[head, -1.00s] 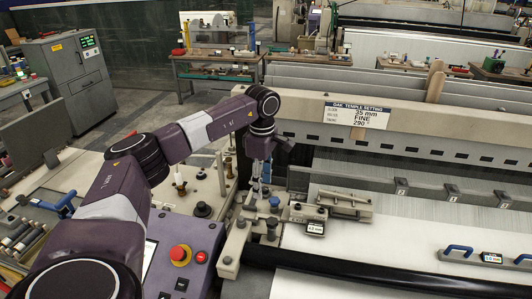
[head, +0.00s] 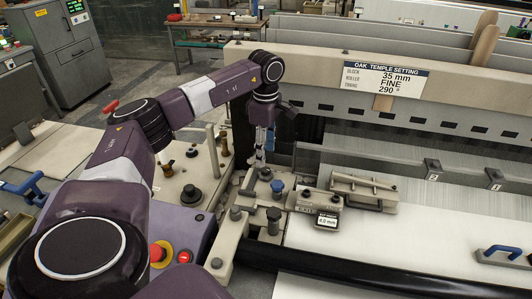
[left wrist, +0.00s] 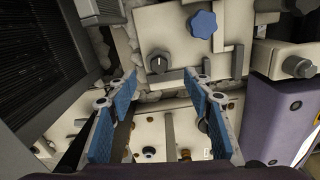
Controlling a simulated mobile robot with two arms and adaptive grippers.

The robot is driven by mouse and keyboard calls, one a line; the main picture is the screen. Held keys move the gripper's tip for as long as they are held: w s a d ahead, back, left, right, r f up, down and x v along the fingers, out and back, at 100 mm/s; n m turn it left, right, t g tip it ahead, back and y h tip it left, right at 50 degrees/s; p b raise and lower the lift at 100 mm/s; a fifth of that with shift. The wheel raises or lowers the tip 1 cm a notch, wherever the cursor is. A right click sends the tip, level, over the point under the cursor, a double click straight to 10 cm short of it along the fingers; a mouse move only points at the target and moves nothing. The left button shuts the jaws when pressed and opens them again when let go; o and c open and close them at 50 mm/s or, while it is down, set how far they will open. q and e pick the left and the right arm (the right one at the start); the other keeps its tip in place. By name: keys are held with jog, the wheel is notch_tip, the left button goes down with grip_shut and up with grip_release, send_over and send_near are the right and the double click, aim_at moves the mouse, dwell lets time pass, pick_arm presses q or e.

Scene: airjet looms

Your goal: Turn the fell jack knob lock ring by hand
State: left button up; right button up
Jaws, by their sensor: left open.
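My left gripper (head: 258,160) points down just behind and left of the blue knob (head: 277,186) at the loom's left end. In the left wrist view its two blue-padded fingers (left wrist: 160,84) are spread apart with nothing between them. That view shows the lobed blue knob (left wrist: 203,24) beyond the fingertips, upper right, and a black knob with a pointer mark (left wrist: 160,62) nearer the gap. Neither is touched. A grey round knob (left wrist: 298,66) is at the right. I cannot tell which part is the fell jack lock ring. My right gripper is not in view.
A metal block with a 6.0 mm display (head: 327,221) sits right of the blue knob. A purple control box with a red button (head: 157,252) is beside my arm. The long loom beam (head: 350,85) stands behind the gripper. White fabric (head: 420,240) spreads to the right.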

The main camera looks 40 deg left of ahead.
aim_at(266, 170)
pick_arm(q)
jog(key=shift+w+a+f+b, duration=0.1)
jog(key=shift+f+b, duration=0.1)
jog(key=shift+f, duration=0.25)
jog(key=shift+w+a+f+b, duration=0.1)
jog(key=shift+f+b, duration=0.1)
jog(key=shift+f, duration=0.2)
notch_tip(266, 170, down, 7)
jog(key=b, duration=0.6)
jog(key=shift+s+d, duration=0.1)
jog(key=shift+r, duration=0.35)
jog(key=shift+p, duration=0.35)
jog(key=shift+f, duration=0.1)
jog(key=shift+c, duration=0.8)
jog(key=c, duration=0.7)
